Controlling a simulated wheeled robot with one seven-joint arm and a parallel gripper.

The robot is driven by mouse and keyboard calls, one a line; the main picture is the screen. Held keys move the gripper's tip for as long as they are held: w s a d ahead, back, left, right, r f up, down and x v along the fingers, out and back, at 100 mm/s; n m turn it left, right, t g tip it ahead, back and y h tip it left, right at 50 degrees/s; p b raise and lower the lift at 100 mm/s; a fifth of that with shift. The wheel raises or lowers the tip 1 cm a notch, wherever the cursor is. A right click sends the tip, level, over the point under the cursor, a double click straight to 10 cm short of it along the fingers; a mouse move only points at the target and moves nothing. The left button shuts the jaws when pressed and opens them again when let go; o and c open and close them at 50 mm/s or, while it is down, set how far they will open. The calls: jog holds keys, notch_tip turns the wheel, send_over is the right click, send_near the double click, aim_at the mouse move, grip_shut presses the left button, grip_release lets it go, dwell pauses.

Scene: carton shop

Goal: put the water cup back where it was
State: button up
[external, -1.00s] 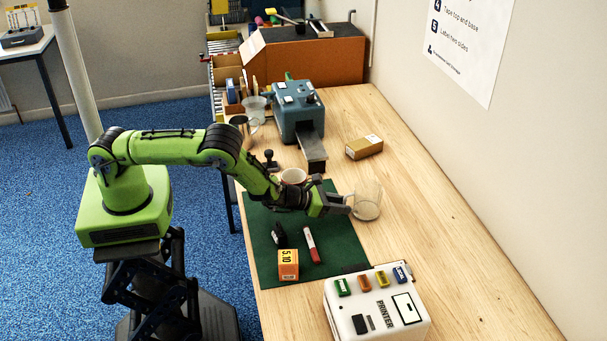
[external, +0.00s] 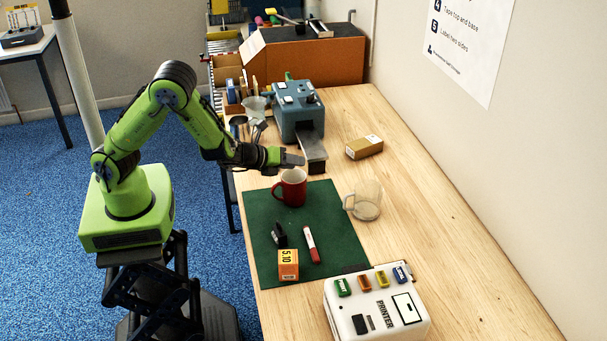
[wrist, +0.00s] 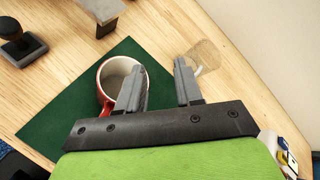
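A clear cup with a handle (external: 368,202) stands upright on the bare wood, just right of the green mat (external: 335,245). It also shows faintly in the wrist view, a clear cup (wrist: 207,55) beyond my right finger. A red mug (external: 293,190) stands on the mat near its back edge; in the wrist view the red mug (wrist: 107,80) is partly hidden by my left finger. My gripper (external: 296,160) is raised over the area behind the red mug. Its fingers (wrist: 160,66) are apart with nothing between them.
A white printer (external: 378,310) stands at the front. A blue-grey machine (external: 297,110) and a small carton (external: 364,147) stand behind. The wood along the right is clear.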

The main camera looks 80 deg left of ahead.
jog(key=s+a+r+n+g, duration=0.35)
jog(key=s+r+n, duration=0.3)
jog(key=n, duration=0.35)
jog(key=s+d+r+n+h, duration=0.1)
jog(key=s+r+n, duration=0.2)
jog(key=s, duration=0.5)
jog(key=s+r+n+g+h, duration=0.1)
jog(key=s+r+n, duration=0.2)
jog(key=s+n, duration=0.3)
jog(key=s+d+r+n+g+h, duration=0.1)
jog(key=s+r+n, duration=0.2)
jog(key=s, duration=0.7)
jog(key=shift+s+d+n+h, duration=0.35)
jog(key=shift+n+h, duration=0.05)
jog(key=shift+n, duration=0.6)
jog(key=shift+g, duration=0.25)
